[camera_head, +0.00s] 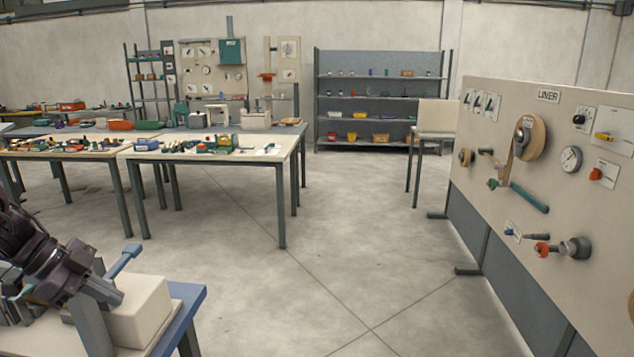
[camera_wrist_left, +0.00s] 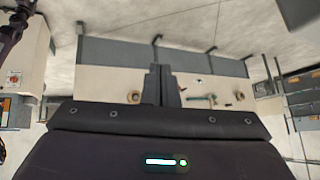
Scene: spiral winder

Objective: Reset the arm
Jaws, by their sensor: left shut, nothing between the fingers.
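My left gripper (camera_head: 112,296) is at the lower left of the head view, its dark wrist coming in from the left edge. It is shut and empty. Its two fingers also show together in the left wrist view (camera_wrist_left: 161,84), with nothing between them. In the head view the fingers appear in front of or close to a white box-shaped machine (camera_head: 142,314) with a blue handle (camera_head: 126,260); I cannot tell whether they touch. My right gripper does not show clearly in either view.
The machine stands on a blue-edged table (camera_head: 187,312) at the lower left. A panel marked LINER (camera_head: 500,215) with reels and knobs stands on the right. Workbenches (camera_head: 205,152) with tools and a shelf (camera_head: 380,97) stand behind. The floor (camera_head: 340,245) between is clear.

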